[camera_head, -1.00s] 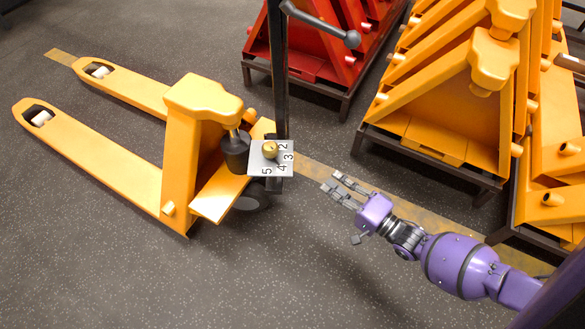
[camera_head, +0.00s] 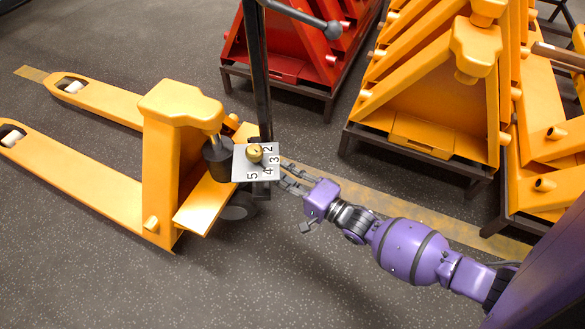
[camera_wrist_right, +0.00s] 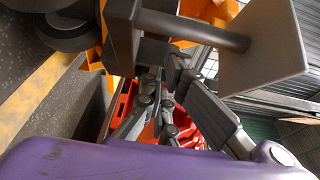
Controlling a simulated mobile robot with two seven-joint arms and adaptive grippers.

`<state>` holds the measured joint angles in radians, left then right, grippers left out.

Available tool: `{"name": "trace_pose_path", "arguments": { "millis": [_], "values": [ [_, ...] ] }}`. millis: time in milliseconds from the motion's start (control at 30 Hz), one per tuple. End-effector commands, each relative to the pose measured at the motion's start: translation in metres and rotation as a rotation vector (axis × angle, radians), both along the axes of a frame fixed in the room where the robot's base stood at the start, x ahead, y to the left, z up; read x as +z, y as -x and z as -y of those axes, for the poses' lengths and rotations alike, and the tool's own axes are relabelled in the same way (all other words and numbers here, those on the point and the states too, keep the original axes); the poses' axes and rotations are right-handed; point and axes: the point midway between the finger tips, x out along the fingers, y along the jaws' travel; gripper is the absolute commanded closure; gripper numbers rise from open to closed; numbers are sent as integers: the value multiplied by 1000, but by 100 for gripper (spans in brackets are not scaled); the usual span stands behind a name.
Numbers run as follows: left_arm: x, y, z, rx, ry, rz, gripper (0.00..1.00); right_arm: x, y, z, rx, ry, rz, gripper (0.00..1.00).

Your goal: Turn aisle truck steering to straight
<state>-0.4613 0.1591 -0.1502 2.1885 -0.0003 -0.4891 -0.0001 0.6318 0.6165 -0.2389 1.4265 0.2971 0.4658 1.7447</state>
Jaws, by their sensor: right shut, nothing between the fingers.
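The yellow aisle truck (camera_head: 168,150) stands at the left with its two forks toward the upper left. Its dark upright steering post (camera_head: 261,85) has a dark handle (camera_head: 295,14) at the top. A pale plate (camera_head: 243,165) with numbers and a brass knob (camera_head: 254,153) sits at the post. The steering wheels (camera_head: 238,207) below are mostly hidden; dark wheels also show in the wrist view (camera_wrist_right: 70,30). My right gripper (camera_head: 281,177) is shut and empty just right of the post and plate, its tips partly hidden; whether it touches cannot be told. My left gripper is not in view.
A red truck (camera_head: 285,60) stands upright on a dark stand behind the post. Yellow upright trucks (camera_head: 425,100) on dark stands fill the right. A yellow floor stripe (camera_head: 390,207) runs under my arm. The grey floor in front is clear.

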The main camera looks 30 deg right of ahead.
Motion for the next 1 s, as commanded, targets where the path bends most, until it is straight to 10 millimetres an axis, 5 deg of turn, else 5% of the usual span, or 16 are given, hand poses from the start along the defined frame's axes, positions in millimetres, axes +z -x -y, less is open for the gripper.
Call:
{"name": "trace_pose_path", "arguments": {
  "millis": [533, 1000],
  "values": [
    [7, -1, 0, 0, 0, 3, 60, 1, 5, -9, -34, -6, 1, 100],
    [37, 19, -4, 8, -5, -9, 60, 3, 33, -66, -244, -6, -2, 100]
  ]
}}
